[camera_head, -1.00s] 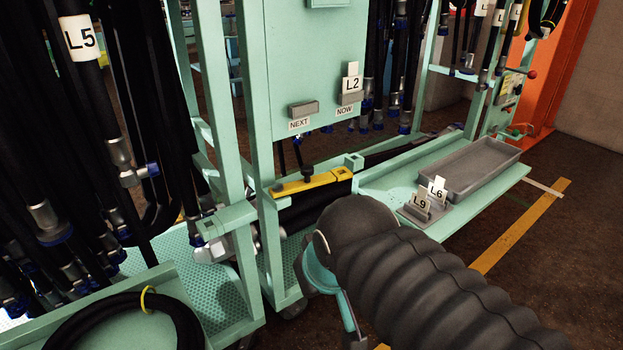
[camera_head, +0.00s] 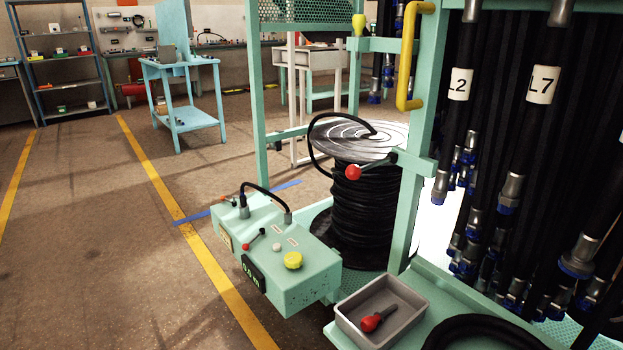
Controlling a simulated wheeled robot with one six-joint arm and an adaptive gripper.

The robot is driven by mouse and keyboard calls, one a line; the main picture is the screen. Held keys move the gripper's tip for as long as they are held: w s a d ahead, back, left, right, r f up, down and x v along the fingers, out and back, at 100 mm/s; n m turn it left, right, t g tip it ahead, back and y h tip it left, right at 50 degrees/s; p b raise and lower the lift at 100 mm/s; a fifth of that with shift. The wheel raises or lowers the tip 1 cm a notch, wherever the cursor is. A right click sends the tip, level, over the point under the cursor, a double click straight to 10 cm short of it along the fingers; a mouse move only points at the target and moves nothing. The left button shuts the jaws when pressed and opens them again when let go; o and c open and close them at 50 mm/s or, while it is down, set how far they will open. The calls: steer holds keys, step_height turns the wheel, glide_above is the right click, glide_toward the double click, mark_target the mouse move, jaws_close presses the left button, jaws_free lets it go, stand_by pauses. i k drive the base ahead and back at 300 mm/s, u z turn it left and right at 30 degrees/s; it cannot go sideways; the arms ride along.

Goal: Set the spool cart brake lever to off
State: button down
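A spool (camera_head: 357,205) wound with black hose stands on a green cart. A lever with a red ball knob (camera_head: 353,173) is fixed to the cart's upright (camera_head: 407,205) and points left, in front of the spool's top flange. A smaller lever with a red knob (camera_head: 246,247) is on the front of the green control box (camera_head: 305,275) at the cart's left end. I see no readable on or off mark at either lever, so I cannot tell which is the brake or its setting. My gripper is not in view.
A grey tray (camera_head: 349,325) holding a red-handled tool (camera_head: 377,319) sits on the right ledge. Black hoses (camera_head: 520,130) hang at right, beside a yellow handle (camera_head: 407,60). Yellow-lined floor at left is open. A blue table (camera_head: 176,70) stands behind.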

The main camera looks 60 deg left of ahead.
mark_target(353, 173)
steer(key=u, duration=2)
